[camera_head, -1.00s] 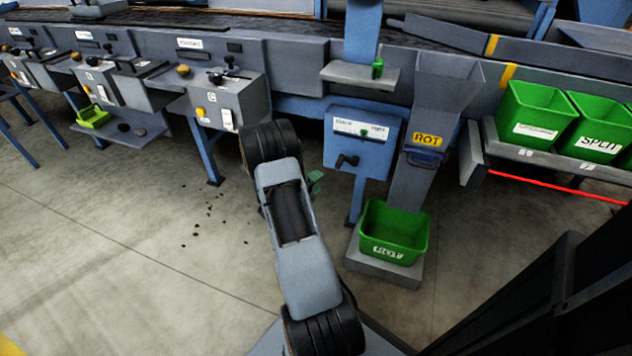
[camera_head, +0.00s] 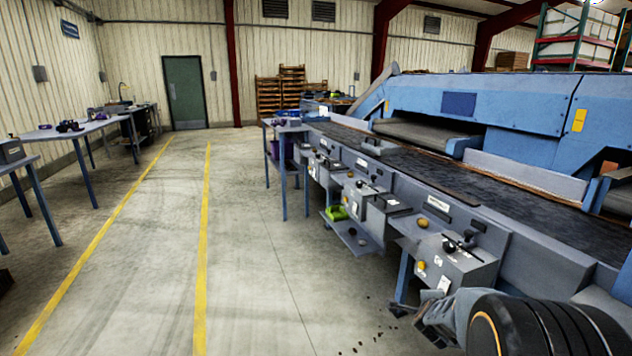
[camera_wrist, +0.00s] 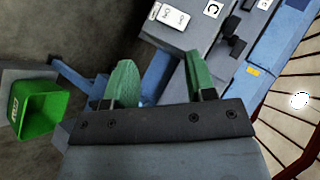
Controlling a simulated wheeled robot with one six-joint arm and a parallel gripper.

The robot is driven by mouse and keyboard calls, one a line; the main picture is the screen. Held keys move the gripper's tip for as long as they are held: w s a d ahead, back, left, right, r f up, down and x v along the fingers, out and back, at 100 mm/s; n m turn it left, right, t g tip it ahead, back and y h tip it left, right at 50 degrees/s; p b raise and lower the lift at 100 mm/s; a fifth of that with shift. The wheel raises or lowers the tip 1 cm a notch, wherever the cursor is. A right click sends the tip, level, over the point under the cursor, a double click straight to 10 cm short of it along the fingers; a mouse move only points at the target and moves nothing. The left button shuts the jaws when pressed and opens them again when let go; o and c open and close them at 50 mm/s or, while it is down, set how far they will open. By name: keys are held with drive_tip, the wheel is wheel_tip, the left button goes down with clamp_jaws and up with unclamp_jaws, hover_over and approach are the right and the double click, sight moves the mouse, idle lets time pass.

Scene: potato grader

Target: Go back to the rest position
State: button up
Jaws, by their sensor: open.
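My gripper (camera_wrist: 158,82) shows in the wrist view with its two green fingers apart and nothing between them. Beyond the fingers are a grey control box (camera_wrist: 190,20) and a blue frame leg. In the head view my arm reaches in from the lower right corner, in front of the grader (camera_head: 500,225).
A green bin (camera_wrist: 42,112) stands at the left in the wrist view. Control boxes (camera_head: 455,262) line the grader's side, with a small green tray (camera_head: 337,213) on a low shelf. Dark crumbs lie on the floor.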

drive_tip(key=s+a+r+n+y+p, duration=0.45)
drive_tip(key=a+r+n, duration=0.35)
drive_tip(key=a+r, duration=0.25)
drive_tip(key=s+a+r+n+g+p, duration=0.3)
drive_tip(key=s+r+n+p, duration=0.1)
drive_tip(key=s+r+n, duration=0.1)
drive_tip(key=s+a+r+n+g+y+p, duration=0.1)
drive_tip(key=s+a+r+n+g+p, duration=0.2)
drive_tip(key=s, duration=0.7)
wheel_tip(320, 180, up, 4)
drive_tip(key=a+n+p, duration=0.1)
drive_tip(key=n+p, duration=0.1)
drive_tip(key=n, duration=0.1)
drive_tip(key=shift+s+f+n, duration=0.2)
drive_tip(key=shift+s+n, duration=0.1)
drive_tip(key=shift+n, duration=0.1)
drive_tip(key=shift+s+n, duration=0.3)
drive_tip(key=shift+s, duration=0.2)
